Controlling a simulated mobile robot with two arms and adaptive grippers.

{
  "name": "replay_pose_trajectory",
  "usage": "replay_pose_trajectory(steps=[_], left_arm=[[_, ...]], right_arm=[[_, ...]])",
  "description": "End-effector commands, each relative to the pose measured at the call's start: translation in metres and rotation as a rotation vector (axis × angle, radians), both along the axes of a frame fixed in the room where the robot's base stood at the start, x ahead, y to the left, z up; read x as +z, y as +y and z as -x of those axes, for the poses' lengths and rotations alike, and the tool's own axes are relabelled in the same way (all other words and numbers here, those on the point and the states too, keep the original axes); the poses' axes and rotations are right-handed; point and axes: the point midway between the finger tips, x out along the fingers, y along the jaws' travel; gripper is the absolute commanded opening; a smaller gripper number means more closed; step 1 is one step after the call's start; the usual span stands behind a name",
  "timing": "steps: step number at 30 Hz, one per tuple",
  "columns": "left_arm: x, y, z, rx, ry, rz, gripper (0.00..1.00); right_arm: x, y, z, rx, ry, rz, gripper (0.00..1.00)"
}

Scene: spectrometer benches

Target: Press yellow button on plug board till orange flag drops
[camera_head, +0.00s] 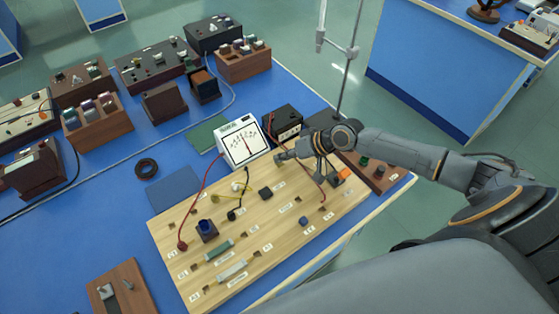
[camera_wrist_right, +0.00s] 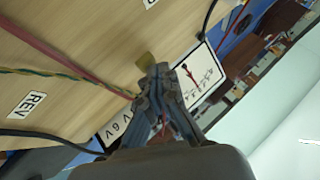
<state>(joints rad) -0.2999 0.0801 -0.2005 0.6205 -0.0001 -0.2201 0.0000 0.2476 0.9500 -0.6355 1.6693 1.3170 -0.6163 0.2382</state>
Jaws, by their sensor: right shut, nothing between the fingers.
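The plug board (camera_head: 290,215) is a light wooden panel with labels, sockets and wires on the blue bench. My right gripper (camera_head: 281,158) is shut and empty, low over the board's far edge near the meter. In the right wrist view, a small yellow piece (camera_wrist_right: 146,61), which looks like the yellow button, shows right at the tips of my right gripper (camera_wrist_right: 151,70). I cannot tell whether they touch. In the head view the gripper seems to hide it. An orange piece (camera_head: 344,174), possibly the flag, stands up at the board's right end beside a dark block. My left gripper is out of view.
A white needle meter (camera_head: 243,143) stands behind the board, close to my right gripper, beside a black box (camera_head: 283,122). Red, black and yellow wires cross the board. A metal stand (camera_head: 350,55) rises behind my arm. Wooden instrument boxes (camera_head: 98,118) fill the bench's left.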

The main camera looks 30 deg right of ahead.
Motion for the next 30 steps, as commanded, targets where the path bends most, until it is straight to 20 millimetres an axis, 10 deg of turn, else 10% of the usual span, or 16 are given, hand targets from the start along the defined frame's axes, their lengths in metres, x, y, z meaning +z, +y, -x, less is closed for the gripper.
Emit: replay_pose_trajectory(steps=[30], left_arm=[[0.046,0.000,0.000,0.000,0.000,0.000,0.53]], right_arm=[[0.048,0.000,0.001,0.001,0.001,0.000,0.00]])
